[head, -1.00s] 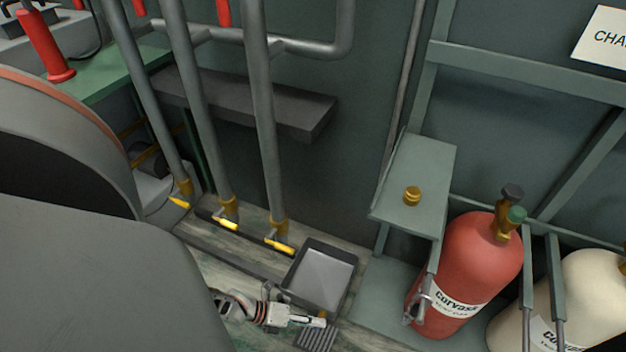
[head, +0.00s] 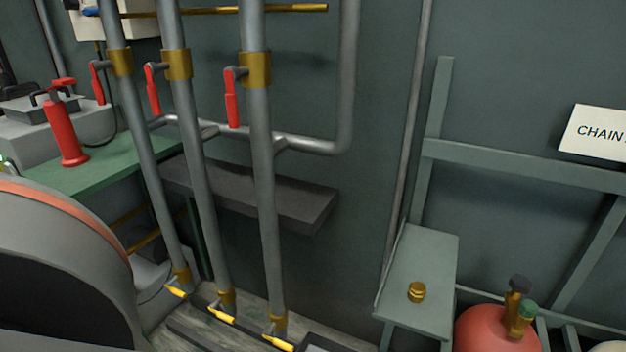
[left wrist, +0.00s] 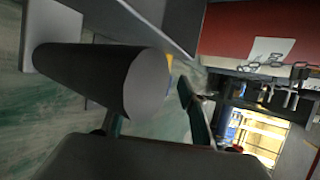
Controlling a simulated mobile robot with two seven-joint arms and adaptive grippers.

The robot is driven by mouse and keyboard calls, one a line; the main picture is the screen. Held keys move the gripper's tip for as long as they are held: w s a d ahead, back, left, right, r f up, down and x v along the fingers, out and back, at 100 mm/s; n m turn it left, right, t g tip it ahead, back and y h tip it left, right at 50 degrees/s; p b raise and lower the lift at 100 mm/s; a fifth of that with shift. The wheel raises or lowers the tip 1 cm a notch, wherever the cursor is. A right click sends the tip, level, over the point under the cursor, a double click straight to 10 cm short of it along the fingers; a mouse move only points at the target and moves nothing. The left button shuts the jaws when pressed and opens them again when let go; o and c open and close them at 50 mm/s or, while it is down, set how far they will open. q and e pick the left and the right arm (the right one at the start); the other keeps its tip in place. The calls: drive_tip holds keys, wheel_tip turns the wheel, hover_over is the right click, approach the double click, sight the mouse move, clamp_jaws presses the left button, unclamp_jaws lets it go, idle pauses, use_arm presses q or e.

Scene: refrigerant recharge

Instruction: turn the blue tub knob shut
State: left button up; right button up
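The tub seems to be the dark grey tray (head: 314,343), of which only a rim shows at the bottom edge of the head view. My left gripper (left wrist: 155,127) is in the left wrist view, its two dark fingers apart on either side of the near end of a dark cylinder (left wrist: 90,78). The cylinder hides part of the fingers. A little yellow and blue shows just behind its right edge. Neither gripper is in the head view.
Three grey pipes (head: 262,190) with yellow lower levers and red upper levers stand by the wall. A dark shelf (head: 250,192) lies behind them. A grey stand (head: 420,260) with a brass fitting (head: 416,292) and a red cylinder (head: 485,330) are at right.

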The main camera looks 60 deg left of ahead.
use_arm(q)
drive_tip(key=shift+a, duration=0.1)
drive_tip(key=v, duration=1.2)
idle(0.5)
